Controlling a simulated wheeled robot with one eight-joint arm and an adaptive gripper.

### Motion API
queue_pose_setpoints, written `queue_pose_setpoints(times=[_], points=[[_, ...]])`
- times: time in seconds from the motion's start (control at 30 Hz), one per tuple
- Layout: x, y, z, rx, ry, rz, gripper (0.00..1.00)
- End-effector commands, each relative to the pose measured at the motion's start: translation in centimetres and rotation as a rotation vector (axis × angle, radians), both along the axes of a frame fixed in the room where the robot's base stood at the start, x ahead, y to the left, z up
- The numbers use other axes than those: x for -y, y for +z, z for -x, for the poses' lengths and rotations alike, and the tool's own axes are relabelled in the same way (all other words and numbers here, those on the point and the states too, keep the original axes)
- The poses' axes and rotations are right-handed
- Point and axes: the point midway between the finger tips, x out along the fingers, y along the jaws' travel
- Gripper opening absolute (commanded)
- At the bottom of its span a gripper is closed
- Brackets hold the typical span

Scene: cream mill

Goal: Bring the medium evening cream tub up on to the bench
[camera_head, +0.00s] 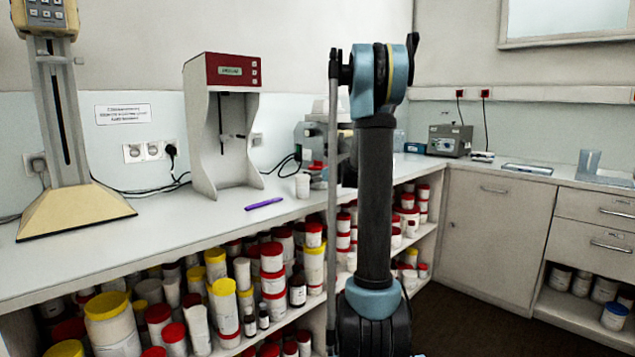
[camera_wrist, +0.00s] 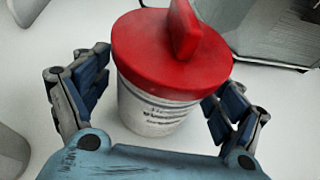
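In the wrist view a white tub (camera_wrist: 150,112) with a wide red lid (camera_wrist: 165,55) stands on a pale, flat surface (camera_wrist: 55,40). A red upright piece sticks up from the lid. The label writing is too small to read, so I cannot confirm which cream it holds. My gripper (camera_wrist: 158,74) is open, with one finger on each side of the tub. A gap shows at the left finger; the right finger is close to the tub's side, and contact is unclear. In the head view my arm hides the gripper and this tub. The bench (camera_head: 160,225) runs along the wall.
A red-topped machine (camera_head: 225,125), a small white cup (camera_head: 302,186) and a purple pen (camera_head: 264,203) are on the bench. A yellow-based stand (camera_head: 75,210) is at left. Shelves below are crowded with red- and yellow-lidded tubs (camera_head: 225,305). A grey apparatus (camera_wrist: 270,35) is near the gripper.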

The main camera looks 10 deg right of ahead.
Motion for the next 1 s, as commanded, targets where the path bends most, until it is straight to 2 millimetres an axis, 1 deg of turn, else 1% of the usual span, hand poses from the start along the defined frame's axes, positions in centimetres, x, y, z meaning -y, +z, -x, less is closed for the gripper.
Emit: queue_pose_setpoints(times=[0.23,0.37,0.47,0.8,1.0], points=[[0.0,0.1,0.0,0.0,0.0,0.0,0.88],[0.4,0.4,0.7,0.0,-0.001,-0.001,0.88],[0.9,0.8,1.7,0.0,-0.002,0.0,0.88],[3.1,2.7,6.4,0.0,-0.002,0.001,0.88],[4.1,3.6,8.7,0.0,-0.001,-0.001,0.88]])
